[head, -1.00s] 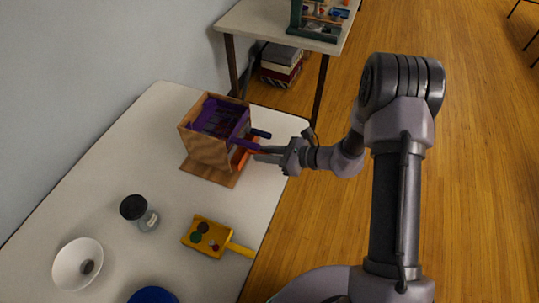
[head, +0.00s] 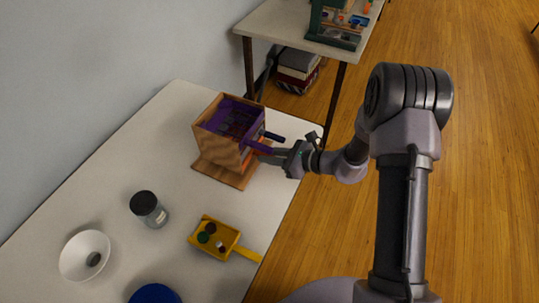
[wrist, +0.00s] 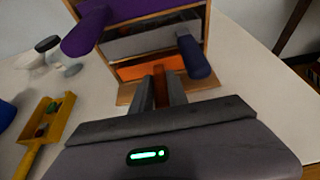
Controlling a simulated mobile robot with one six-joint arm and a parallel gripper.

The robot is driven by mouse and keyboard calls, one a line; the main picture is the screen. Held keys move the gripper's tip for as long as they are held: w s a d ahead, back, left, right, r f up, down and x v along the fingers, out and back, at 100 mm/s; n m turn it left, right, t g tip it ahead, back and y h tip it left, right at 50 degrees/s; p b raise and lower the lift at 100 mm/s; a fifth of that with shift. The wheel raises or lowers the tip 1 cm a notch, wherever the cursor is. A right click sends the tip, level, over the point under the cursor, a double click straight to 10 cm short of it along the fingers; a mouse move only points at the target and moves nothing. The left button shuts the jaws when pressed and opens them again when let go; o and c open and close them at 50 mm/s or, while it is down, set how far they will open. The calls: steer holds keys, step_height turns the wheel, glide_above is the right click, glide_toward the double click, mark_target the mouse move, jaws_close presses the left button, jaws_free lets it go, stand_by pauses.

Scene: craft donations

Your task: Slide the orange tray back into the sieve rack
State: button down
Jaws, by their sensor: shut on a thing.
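The wooden sieve rack (head: 212,150) stands on the white table near its right edge. A purple tray with a purple handle sits at its top (wrist: 145,38), and a grey tray with a dark blue handle (wrist: 195,58) sits below it. The orange tray (wrist: 135,70) is in the lowest slot, its front showing close to the rack's opening in the wrist view. My gripper (wrist: 160,90) is shut on the orange tray's handle, and in the head view my gripper (head: 275,156) is right of the rack. How deep the tray sits is hard to tell.
A yellow scoop-like tray (head: 228,246) with several small round pieces, a dark-lidded jar (head: 150,210), a white bowl (head: 74,262) and a blue round object (head: 155,294) stand nearer on the table (head: 120,150). The purple and blue handles stick out close above my gripper.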

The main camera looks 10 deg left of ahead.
steer(key=c, duration=1.2)
jaws_free()
steer(key=p+v, duration=0.5)
steer(key=v, duration=1.2)
steer(key=s+a+r+n+g+h, duration=0.2)
steer(key=s+r+n, duration=0.3)
steer(key=r, duration=0.3)
steer(key=s+a+r+n+g+h, duration=0.2)
steer(key=s+r+n, duration=0.3)
steer(key=r, duration=0.3)
steer(key=s+d+r+n+t+h, duration=0.5)
steer(key=s+r+n+h, duration=0.1)
steer(key=s+r, duration=0.3)
steer(key=shift+s+r+n+h, duration=0.15)
steer(key=shift+s+n+h, duration=0.3)
steer(key=shift+n, duration=0.35)
